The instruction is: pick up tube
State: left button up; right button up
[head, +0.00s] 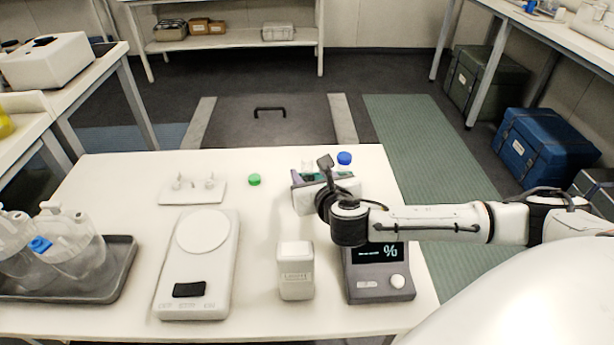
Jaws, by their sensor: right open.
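My right gripper (322,193) is at the end of my right arm, over the back right of the white table. I cannot see anything held. My left gripper is not in view.
A balance (222,268), a white box (296,280), a display device (368,288) and a grey tray (115,278) with clear bottles (75,250) stand in front. A small white stand (192,190) is back left.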

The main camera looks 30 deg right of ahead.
aim_at(309, 172)
jog(key=shift+x, duration=1.6)
jog(key=shift+r, duration=0.1)
jog(key=c, duration=1.1)
